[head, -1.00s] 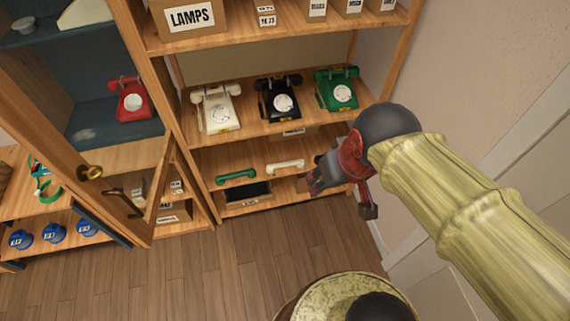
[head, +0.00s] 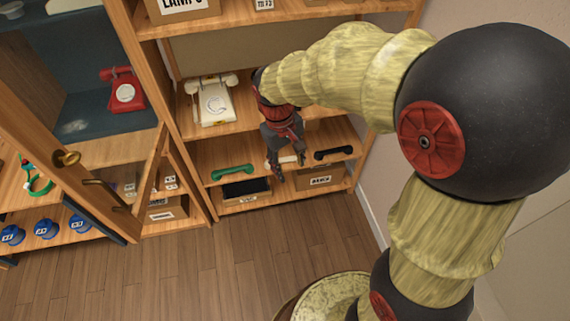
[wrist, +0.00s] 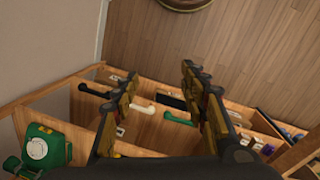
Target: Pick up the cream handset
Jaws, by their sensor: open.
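The cream handset (head: 288,160) lies on the lower shelf of the wooden unit, between a green handset (head: 233,171) and a black handset (head: 333,153). My gripper (head: 284,172) is in front of it in the head view and hides part of it. The gripper points downward, open, with nothing between its fingers.
A cream dial phone (head: 214,102) stands on the shelf above; my arm covers the area right of it. A green phone (wrist: 42,149) shows in the wrist view. An open cabinet door (head: 75,165) stands at left. The wood floor (head: 250,260) in front is clear.

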